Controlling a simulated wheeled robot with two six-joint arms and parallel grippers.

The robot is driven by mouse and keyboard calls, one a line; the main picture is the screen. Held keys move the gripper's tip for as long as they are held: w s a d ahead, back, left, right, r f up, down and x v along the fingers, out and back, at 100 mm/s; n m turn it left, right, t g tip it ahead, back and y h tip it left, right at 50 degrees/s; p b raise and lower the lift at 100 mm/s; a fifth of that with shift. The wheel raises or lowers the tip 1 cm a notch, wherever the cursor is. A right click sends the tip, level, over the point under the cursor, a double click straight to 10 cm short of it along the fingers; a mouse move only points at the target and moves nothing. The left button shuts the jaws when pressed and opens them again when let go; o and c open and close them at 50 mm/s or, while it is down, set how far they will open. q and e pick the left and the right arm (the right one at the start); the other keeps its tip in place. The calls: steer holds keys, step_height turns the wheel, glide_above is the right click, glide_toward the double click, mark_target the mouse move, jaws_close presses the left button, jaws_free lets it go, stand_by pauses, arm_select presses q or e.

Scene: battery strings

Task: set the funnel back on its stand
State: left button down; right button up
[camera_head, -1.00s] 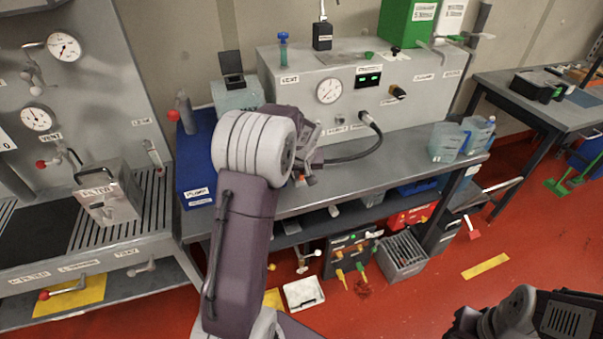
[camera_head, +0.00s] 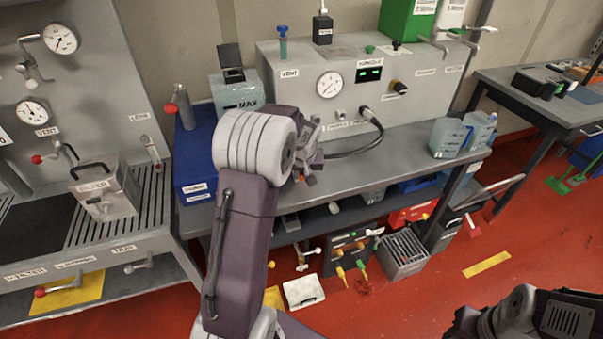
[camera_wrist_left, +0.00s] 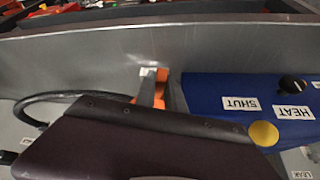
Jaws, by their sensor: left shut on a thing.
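My left gripper (camera_head: 306,172) is in front of the grey bench, largely hidden behind my own wrist in the head view. In the left wrist view its orange-tipped fingers (camera_wrist_left: 153,88) show just past my wrist, close to a grey metal edge. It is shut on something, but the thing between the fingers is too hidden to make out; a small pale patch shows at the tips. I cannot pick out the funnel or its stand for certain in either view. My right gripper is not in view; only part of my right arm shows at the bottom right.
A blue box (camera_head: 195,155) and a clear tank marked MAX (camera_head: 237,93) stand left of the bench panel (camera_head: 350,85). A black hose (camera_head: 365,143) loops behind my gripper. Clear jugs (camera_head: 450,138) stand at the bench's right end. The bench top (camera_head: 395,150) between is mostly clear.

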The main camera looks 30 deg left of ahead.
arm_select(q)
steer(key=c, duration=1.3)
jaws_free()
steer(key=shift+c, duration=0.2)
steer(key=shift+r, duration=0.15)
steer(key=v, duration=0.8)
steer(key=shift+s+d+r, duration=0.15)
steer(key=shift+r, duration=0.2)
